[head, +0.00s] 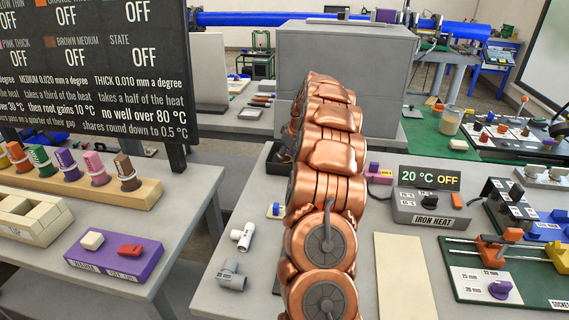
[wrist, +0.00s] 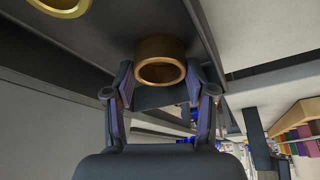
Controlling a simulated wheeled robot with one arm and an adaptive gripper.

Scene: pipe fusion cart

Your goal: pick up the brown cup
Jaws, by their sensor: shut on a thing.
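The brown cup (wrist: 160,48) shows in the wrist view as a short brown-gold ring shape with its round opening towards the camera. My gripper (wrist: 160,68) has one finger on each side of the cup and is shut on it. Whether the cup touches the grey surface behind it, I cannot tell. In the head view my copper arm fills the middle, and neither the gripper nor the cup can be made out there.
A yellow-gold ring-shaped thing (wrist: 65,5) is cut off at the wrist view's top left. A spool rack (head: 85,190) and purple switch box (head: 112,259) stand left.

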